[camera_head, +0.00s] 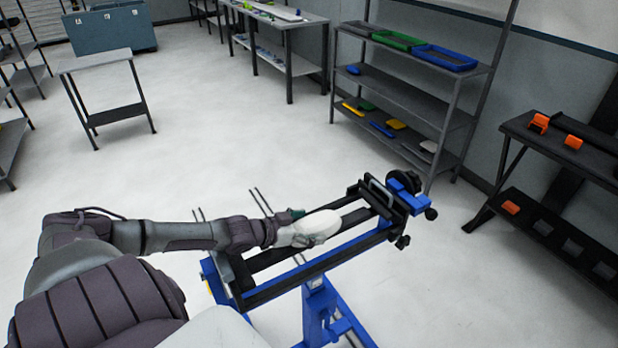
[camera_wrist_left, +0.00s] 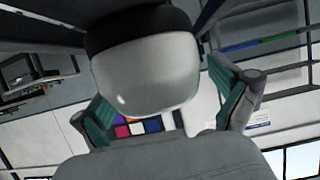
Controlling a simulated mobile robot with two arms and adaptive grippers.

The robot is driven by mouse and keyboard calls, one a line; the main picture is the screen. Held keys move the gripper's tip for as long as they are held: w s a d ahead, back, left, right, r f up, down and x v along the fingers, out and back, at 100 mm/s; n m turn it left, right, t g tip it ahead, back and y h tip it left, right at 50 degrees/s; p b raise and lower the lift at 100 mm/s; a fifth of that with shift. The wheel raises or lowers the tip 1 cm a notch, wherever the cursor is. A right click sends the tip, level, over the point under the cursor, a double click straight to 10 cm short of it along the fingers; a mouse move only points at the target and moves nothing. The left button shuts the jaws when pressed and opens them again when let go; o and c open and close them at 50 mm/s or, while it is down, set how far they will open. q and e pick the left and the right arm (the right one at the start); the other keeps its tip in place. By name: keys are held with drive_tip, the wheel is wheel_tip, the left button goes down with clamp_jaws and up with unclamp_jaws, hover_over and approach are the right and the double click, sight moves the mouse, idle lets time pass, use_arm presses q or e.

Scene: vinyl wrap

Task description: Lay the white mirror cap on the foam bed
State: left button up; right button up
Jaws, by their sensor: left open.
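The white mirror cap (camera_head: 319,222) is a smooth rounded shell over the black rails of the blue stand in the head view. In the left wrist view the cap (camera_wrist_left: 150,76) fills the middle, with a dark band (camera_wrist_left: 135,27) against its upper edge. My left gripper (camera_head: 298,228) is at the cap's left end. Its green-padded fingers (camera_wrist_left: 163,101) are spread to either side of the cap, with gaps showing. The foam bed is not clearly distinguishable; black padded rails (camera_head: 290,282) lie along the stand. I cannot tell exactly what bears the cap. My right gripper is out of view.
The blue stand (camera_head: 322,308) has a clamp end with black knobs (camera_head: 403,182) at right. A shelf with coloured trays (camera_head: 443,57) stands behind. A dark rack with orange parts (camera_head: 540,122) is at right. A small grey table (camera_head: 97,62) stands far left. Floor between is clear.

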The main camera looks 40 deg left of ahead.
use_arm(q)
drive_tip(key=shift+s+r, duration=0.1)
drive_tip(key=shift+p+v, duration=1.1)
drive_tip(key=shift+v, duration=2.6)
